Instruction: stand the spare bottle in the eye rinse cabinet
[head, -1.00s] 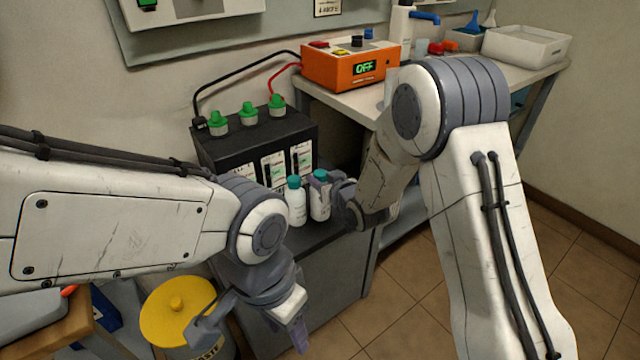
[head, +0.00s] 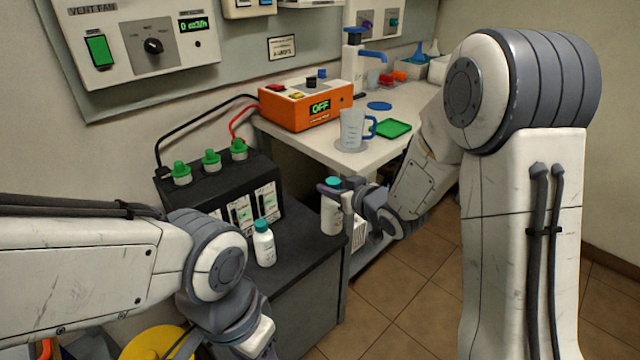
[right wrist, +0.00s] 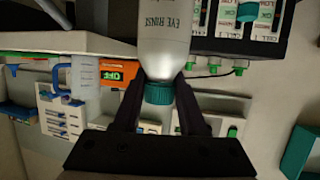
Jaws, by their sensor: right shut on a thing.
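The held bottle (head: 332,214) is white with a teal cap, and its label in the right wrist view (right wrist: 163,35) reads "EYE RINS". My right gripper (head: 338,190) is shut on it near the cap and holds it upright beside the right edge of the dark bench. A similar white, teal-capped bottle (head: 264,246) stands upright on the bench, to the left of the held one. My left gripper (head: 232,345) is at the bottom edge, its fingers mostly cut off. I cannot make out the eye rinse cabinet; a teal-green thing (right wrist: 302,152) shows partly in the right wrist view.
A black battery (head: 222,180) with green caps stands on the dark bench (head: 300,275). Red and black leads run to an orange tester (head: 305,105) reading OFF. The white table (head: 345,160) holds a jug (head: 353,128) and green tray (head: 393,128). A yellow lid (head: 155,343) is low left.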

